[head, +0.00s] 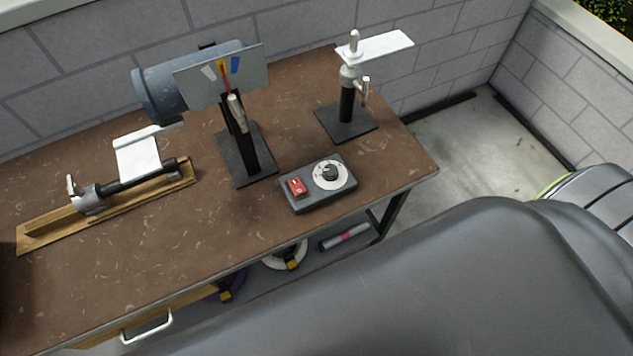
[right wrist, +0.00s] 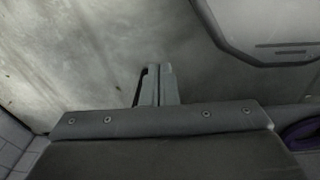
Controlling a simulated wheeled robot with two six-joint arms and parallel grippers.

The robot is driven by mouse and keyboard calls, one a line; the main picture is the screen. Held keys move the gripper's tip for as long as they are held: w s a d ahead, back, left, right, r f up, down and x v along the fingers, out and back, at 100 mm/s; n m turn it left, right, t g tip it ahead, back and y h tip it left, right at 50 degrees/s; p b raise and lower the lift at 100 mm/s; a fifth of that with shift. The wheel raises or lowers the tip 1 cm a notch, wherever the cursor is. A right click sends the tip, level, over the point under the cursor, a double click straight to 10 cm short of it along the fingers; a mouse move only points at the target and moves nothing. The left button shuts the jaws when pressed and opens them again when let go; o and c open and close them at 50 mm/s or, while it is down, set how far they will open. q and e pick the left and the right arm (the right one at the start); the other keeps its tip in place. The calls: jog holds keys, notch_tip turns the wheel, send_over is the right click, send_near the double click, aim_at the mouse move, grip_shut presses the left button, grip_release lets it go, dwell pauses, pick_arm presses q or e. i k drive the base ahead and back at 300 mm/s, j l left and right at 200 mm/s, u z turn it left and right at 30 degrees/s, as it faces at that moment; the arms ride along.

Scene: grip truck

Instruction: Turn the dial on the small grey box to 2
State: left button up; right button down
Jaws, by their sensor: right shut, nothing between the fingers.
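The small grey box (head: 318,184) lies near the front right edge of the brown workbench. On its top are a round white dial plate with a dark knob (head: 330,173) and a red switch (head: 297,187). The number the knob points to is too small to read. My right gripper (right wrist: 158,84) shows in the right wrist view, its fingers together and empty, over bare grey floor and away from the box. My left gripper is in neither view.
On the workbench (head: 110,275), a clamp stand (head: 346,128) is behind the box. A shelf below holds rolls. A large part of my own body fills the lower right.

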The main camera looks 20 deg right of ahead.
aim_at(330, 173)
jog(key=z, duration=0.85)
